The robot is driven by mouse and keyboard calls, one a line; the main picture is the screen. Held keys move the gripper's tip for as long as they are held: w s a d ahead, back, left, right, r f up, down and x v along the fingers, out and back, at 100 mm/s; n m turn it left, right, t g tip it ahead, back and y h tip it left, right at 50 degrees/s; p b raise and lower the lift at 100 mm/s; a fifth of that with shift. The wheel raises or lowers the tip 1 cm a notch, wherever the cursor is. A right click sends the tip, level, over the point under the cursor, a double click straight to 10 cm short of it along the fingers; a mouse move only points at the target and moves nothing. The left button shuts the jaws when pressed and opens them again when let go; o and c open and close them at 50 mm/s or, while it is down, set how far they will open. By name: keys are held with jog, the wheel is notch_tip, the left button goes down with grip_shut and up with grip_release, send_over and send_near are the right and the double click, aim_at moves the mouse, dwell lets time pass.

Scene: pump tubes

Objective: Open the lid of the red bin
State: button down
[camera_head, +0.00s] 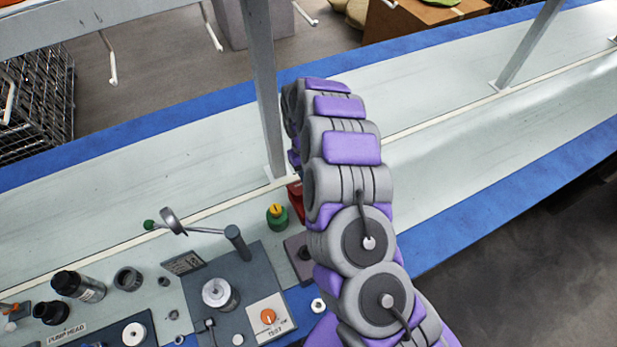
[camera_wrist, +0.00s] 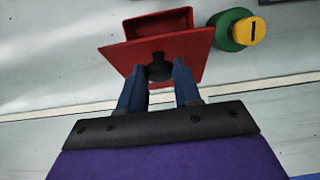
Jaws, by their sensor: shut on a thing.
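The red bin (camera_wrist: 158,25) is at the top middle of the wrist view, with part of its inside showing. Its flat red lid (camera_wrist: 125,52) is tilted in front of it and no longer covers that part; whether it still touches the bin is unclear. A black knob (camera_wrist: 159,71) sticks out of the lid. My gripper (camera_wrist: 159,76) has its two dark blue fingers shut on this knob. In the head view my arm hides most of the bin; only a red sliver (camera_head: 296,203) shows, and my gripper is hidden.
A green bottle with a yellow top (camera_head: 276,213) stands close to the bin; it also shows in the wrist view (camera_wrist: 237,30). A grey post (camera_head: 262,90) rises behind. A pump panel (camera_head: 232,295) and several small parts lie to the left. The bench's right side is clear.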

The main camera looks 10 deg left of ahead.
jog(key=shift+w+r, duration=0.1)
jog(key=shift+w, duration=0.2)
jog(key=c, duration=1)
grip_release()
jog(key=shift+o, duration=1.1)
jog(key=shift+s+a, duration=0.1)
jog(key=p+v, duration=0.2)
jog(key=v, duration=0.9)
jog(key=shift+w+a+r, duration=0.2)
jog(key=shift+r, duration=0.15)
